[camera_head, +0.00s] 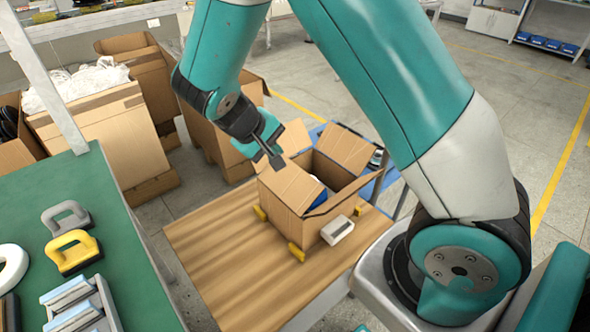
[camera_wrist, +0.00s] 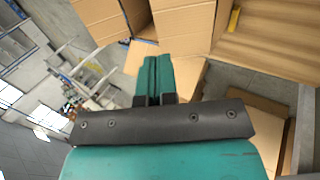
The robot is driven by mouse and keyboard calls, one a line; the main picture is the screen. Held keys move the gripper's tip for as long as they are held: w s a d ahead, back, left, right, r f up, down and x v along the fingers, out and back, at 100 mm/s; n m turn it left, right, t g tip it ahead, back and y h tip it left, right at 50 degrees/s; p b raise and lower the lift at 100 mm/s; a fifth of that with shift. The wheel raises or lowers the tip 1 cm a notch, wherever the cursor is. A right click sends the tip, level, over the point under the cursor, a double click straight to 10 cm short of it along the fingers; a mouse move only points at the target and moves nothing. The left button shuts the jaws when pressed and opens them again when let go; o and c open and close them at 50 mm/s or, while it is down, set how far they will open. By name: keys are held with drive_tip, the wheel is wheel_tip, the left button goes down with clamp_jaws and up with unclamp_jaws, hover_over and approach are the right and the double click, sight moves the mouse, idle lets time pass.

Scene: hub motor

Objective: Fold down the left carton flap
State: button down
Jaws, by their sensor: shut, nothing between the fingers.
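The open cardboard carton (camera_head: 275,217) stands on a wooden tabletop, and something blue and white shows inside. Its left flap (camera_head: 287,187) slopes along the left side of the opening. Another flap (camera_head: 293,137) stands up at the back, one (camera_head: 345,148) stands at the right, and one (camera_head: 346,195) sticks out at the front. My gripper (camera_head: 276,160) is shut and empty, just above the far end of the left flap; whether it touches cannot be told. In the wrist view my gripper's fingers (camera_wrist: 151,62) are together, with carton cardboard (camera_wrist: 185,30) beyond them.
Yellow corner blocks (camera_head: 296,252) sit around the carton's base. A small white device (camera_head: 337,230) is at its front. The wooden tabletop (camera_head: 215,250) is clear at left. A green bench (camera_head: 120,235) with handled tools stands further left. Larger cartons (camera_head: 95,130) stand behind.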

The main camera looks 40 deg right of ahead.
sight(298, 172)
drive_tip(key=x, duration=1.1)
